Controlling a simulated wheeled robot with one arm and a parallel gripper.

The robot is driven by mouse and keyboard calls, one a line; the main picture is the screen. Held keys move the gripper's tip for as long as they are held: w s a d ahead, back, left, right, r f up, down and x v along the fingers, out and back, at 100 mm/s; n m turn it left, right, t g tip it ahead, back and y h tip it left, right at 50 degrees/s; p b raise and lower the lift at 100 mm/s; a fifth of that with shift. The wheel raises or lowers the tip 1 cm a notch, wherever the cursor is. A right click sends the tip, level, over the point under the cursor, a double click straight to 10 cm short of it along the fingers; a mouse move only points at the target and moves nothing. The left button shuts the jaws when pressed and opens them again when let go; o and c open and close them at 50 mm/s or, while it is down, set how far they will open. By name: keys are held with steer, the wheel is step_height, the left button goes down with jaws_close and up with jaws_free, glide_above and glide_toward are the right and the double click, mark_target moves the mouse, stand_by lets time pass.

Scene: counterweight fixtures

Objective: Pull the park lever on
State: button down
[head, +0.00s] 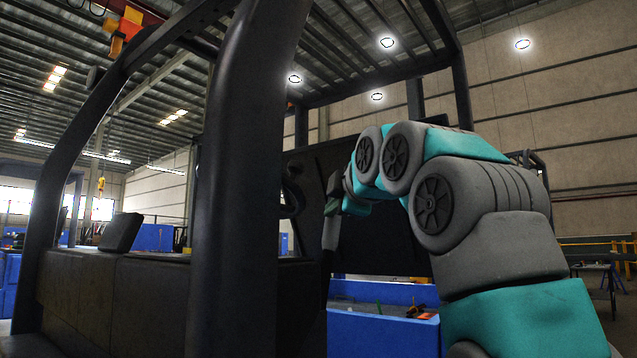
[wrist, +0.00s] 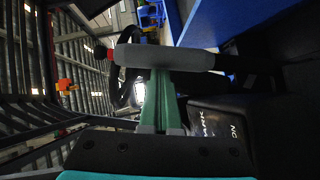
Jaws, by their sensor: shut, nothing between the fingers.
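The park lever has a grey grip (wrist: 165,57) with a red tip at its left end and a dark shaft running right in the wrist view. That view is turned, with the roof at left. A grey upright piece in the head view (head: 331,233) looks like the same grip. A black box (wrist: 222,125) carries the words PARK and ON. My gripper (wrist: 160,76) is shut and empty, its green fingers reaching up to the middle of the grip. The tips end at or behind the grip; I cannot tell whether they touch it.
A thick dark frame post (head: 240,180) stands left of my arm in the head view. A dark steering wheel (wrist: 124,78) lies just beyond the fingers. A blue bin (head: 385,335) with small items stands below the arm.

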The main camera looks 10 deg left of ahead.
steer(key=w+d+f+m+p, duration=0.1)
steer(key=w+d+f+p, duration=0.1)
steer(key=w, duration=0.6)
steer(key=shift+d+f+g, duration=0.35)
steer(key=shift+d+g, duration=0.05)
steer(key=shift+d, duration=0.3)
steer(key=shift+w+d+f+h, duration=0.15)
steer(key=shift+w+h, duration=0.05)
steer(key=shift+h, duration=0.1)
steer(key=shift+s, duration=0.1)
steer(key=s+d+r, duration=0.4)
steer(key=s+r, duration=0.2)
steer(key=s, duration=0.5)
steer(key=shift+s+d+r, duration=0.15)
steer(key=shift+d+r, duration=0.05)
steer(key=shift+r, duration=0.05)
